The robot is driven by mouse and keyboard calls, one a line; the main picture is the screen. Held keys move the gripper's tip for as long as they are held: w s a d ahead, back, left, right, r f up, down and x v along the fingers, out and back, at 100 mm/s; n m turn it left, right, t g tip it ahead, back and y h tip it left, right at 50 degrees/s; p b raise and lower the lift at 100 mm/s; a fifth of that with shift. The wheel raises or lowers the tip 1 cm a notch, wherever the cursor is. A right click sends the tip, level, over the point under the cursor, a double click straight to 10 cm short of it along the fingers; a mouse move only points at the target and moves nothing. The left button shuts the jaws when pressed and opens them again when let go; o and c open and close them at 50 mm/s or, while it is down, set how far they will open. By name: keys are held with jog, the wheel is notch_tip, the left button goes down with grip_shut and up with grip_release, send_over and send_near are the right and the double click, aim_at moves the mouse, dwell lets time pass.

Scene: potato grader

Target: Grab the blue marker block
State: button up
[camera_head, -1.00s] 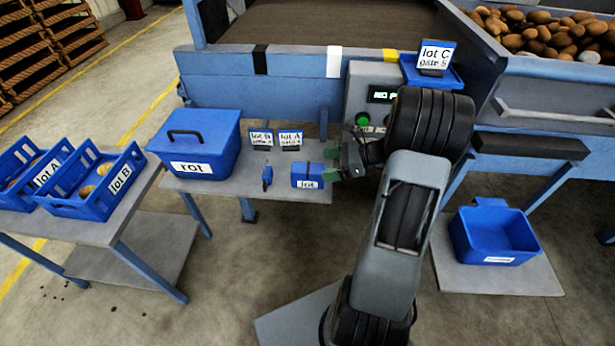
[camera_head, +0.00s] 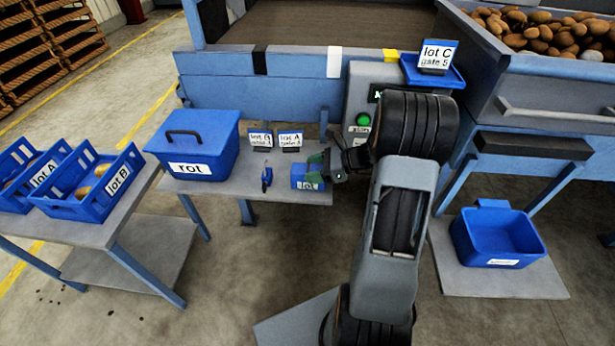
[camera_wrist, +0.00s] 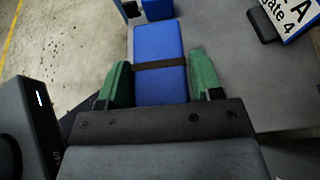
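The blue marker block (camera_head: 303,175) lies on the grey table beside the machine, with a "lot" label on its front side. In the wrist view the blue block (camera_wrist: 158,50) has a dark band across it. My gripper (camera_head: 317,168) has its green fingers on either side of the block's right end. In the wrist view my gripper (camera_wrist: 160,85) looks open, with one finger along each side and narrow gaps to the block. Contact is not clear. The block's near end is hidden by the gripper body.
A small blue and black item (camera_head: 267,178) lies left of the block. Lot cards (camera_head: 290,141) stand behind it. The blue "rot" box (camera_head: 198,145) fills the table's left end. A control box (camera_head: 361,105) stands close behind my gripper.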

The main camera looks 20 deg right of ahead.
jog(key=c, duration=0.6)
jog(key=shift+c, duration=0.3)
jog(key=shift+r, duration=0.15)
